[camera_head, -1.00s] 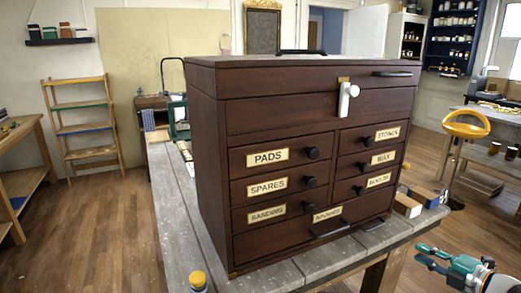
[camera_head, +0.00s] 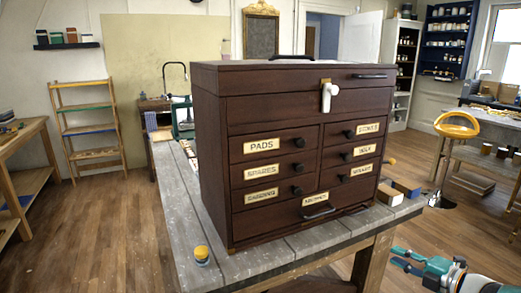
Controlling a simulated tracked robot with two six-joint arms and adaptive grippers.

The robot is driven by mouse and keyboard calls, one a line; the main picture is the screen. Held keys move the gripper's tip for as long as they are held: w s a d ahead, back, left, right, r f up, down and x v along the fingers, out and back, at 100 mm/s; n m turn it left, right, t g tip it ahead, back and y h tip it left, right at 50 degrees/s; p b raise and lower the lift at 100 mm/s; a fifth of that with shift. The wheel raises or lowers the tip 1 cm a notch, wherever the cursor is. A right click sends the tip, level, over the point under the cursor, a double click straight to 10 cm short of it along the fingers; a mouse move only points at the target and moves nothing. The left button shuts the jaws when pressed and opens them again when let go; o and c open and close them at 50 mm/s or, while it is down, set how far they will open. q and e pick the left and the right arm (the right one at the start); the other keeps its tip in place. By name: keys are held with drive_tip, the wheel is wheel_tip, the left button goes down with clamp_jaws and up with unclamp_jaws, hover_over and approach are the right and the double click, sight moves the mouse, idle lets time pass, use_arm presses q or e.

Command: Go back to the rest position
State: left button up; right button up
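My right gripper (camera_head: 406,260) is at the lower right, beside the workbench's right end and apart from the chest. Its fingers look spread, with nothing between them. My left gripper is out of the picture. The dark wooden chest (camera_head: 270,108) stands upright on the grey workbench (camera_head: 180,220). Its lid and labelled drawers look closed. A white latch handle (camera_head: 327,97) hangs at the front, below the lid. The wide bottom drawer has a dark pull (camera_head: 318,212).
A yellow-capped jar (camera_head: 202,256) stands at the bench's front left corner. Small boxes (camera_head: 406,188) lie right of the chest. A yellow stool (camera_head: 457,125) stands at the right. A shelf rack (camera_head: 90,118) is at the back left. The floor at left is clear.

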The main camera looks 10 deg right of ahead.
drive_tip(key=w+a+f+m+g+y, duration=0.1)
drive_tip(key=a+f, duration=0.2)
drive_tip(key=a, duration=0.5)
drive_tip(key=w+a+f+m+y, duration=0.15)
drive_tip(key=a+f, duration=0.25)
drive_tip(key=a, duration=0.4)
drive_tip(key=s+a+f+m+g+h+p, duration=0.1)
drive_tip(key=s+a+f+m+g, duration=0.2)
drive_tip(key=a+f, duration=0.35)
drive_tip(key=s+a+f+m, duration=0.3)
drive_tip(key=a+f+m, duration=0.15)
drive_tip(key=a, duration=0.25)
drive_tip(key=s+a+f+m+g+h, duration=0.1)
drive_tip(key=s+f+m+g+h, duration=0.1)
drive_tip(key=s+f+m+g, duration=0.2)
drive_tip(key=s+a+f+m+g+h, duration=0.1)
drive_tip(key=s+f+m+g, duration=0.4)
drive_tip(key=s, duration=1.6)
wheel_tip(320, 180, down, 5)
drive_tip(key=m+h, duration=0.1)
drive_tip(key=m, duration=0.4)
drive_tip(key=shift+s+a+m+g, duration=0.3)
